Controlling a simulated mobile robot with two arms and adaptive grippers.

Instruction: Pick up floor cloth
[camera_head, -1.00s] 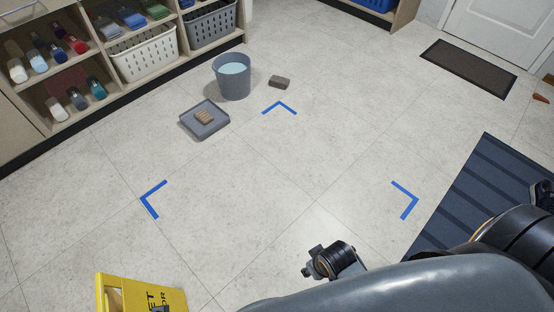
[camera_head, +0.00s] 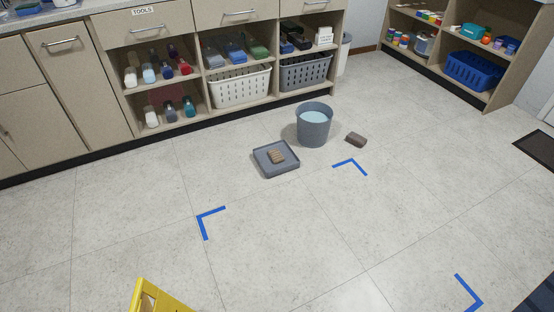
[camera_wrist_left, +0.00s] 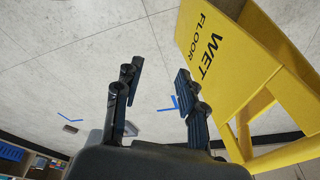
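No item is clearly a floor cloth. A small grey-brown block-like item (camera_head: 356,140) lies on the floor right of the grey bucket (camera_head: 313,130); I cannot tell whether it is cloth. A ribbed tan item (camera_head: 276,156) lies in a shallow grey tray (camera_head: 262,170) left of the bucket. Folded grey, blue and green pieces (camera_head: 235,52) sit on a shelf. My left gripper (camera_wrist_left: 158,70) is open and empty in the left wrist view, above the floor beside the yellow sign. Neither gripper shows in the head view.
A yellow wet-floor sign (camera_wrist_left: 232,65) stands close to my left gripper; its top also shows in the head view (camera_head: 150,298). Blue corner marks (camera_head: 207,220) lie on the floor. Shelves with a white basket (camera_head: 240,88) line the back.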

